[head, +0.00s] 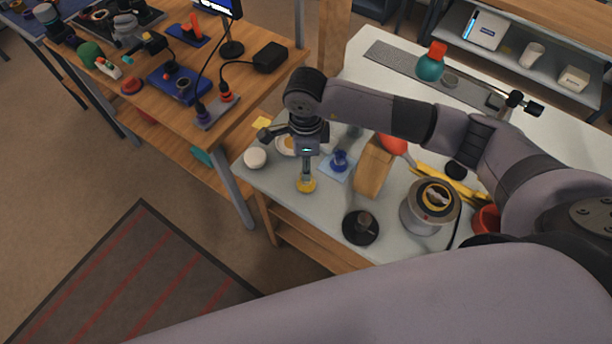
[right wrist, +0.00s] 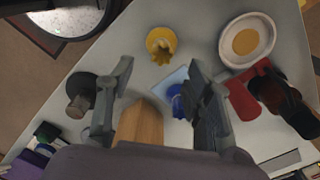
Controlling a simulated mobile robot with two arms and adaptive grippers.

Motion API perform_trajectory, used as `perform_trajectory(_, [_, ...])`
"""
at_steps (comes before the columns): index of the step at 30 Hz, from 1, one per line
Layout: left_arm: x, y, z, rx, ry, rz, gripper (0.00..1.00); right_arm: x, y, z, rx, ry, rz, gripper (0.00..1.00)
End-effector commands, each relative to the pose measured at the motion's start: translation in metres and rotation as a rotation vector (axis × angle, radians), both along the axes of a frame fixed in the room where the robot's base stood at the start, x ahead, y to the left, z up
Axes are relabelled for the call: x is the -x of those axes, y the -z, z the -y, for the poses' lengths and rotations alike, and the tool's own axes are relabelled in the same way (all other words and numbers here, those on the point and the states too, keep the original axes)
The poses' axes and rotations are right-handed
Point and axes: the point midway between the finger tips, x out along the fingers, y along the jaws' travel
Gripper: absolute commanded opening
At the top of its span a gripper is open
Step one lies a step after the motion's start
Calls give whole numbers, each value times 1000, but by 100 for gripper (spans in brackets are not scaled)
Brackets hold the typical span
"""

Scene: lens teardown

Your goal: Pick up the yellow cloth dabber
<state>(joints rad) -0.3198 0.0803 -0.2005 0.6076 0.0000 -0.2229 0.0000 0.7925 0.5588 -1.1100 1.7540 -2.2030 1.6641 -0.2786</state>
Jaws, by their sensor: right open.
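The yellow cloth dabber (head: 306,186) stands near the front left edge of the white table. In the right wrist view the dabber (right wrist: 161,42) shows a round yellow body with a lobed, star-like part, just beyond the fingertips. My right gripper (head: 306,172) points down over it in the head view and partly hides it. In the right wrist view my right gripper (right wrist: 160,70) is open, its fingers wide apart with nothing between their tips. I cannot tell the exact gap to the dabber. My left gripper is in neither view.
A blue dabber-like piece (right wrist: 177,100) on a pale blue sheet and a wooden block (head: 372,168) stand close by. A white dish (right wrist: 228,43), a white round item (head: 255,158), a black round base (head: 354,236) and a metal can (head: 420,222) are around.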

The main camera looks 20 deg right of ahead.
Motion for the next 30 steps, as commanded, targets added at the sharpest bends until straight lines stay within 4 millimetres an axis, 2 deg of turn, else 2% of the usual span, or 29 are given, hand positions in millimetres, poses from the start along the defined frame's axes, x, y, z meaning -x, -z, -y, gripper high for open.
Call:
perform_trajectory(4, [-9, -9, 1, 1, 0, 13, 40, 1, 22, -1, 0, 0, -3, 48])
perform_trajectory(9, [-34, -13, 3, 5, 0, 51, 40, 0, 33, 0, 0, -1, -1, 48])
perform_trajectory(11, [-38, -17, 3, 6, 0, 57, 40, 1, 37, 0, -1, -1, -2, 48])
perform_trajectory(16, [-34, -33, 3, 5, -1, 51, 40, 1, 60, 2, 1, 1, -4, 48])
perform_trajectory(21, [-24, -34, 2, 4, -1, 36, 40, 0, 81, 1, -1, -1, -1, 48])
perform_trajectory(29, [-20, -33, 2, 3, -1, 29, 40, 0, 84, 2, -1, -2, 1, 48])
perform_trajectory(30, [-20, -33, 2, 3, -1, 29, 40, 0, 84, 2, -1, -2, 0, 45])
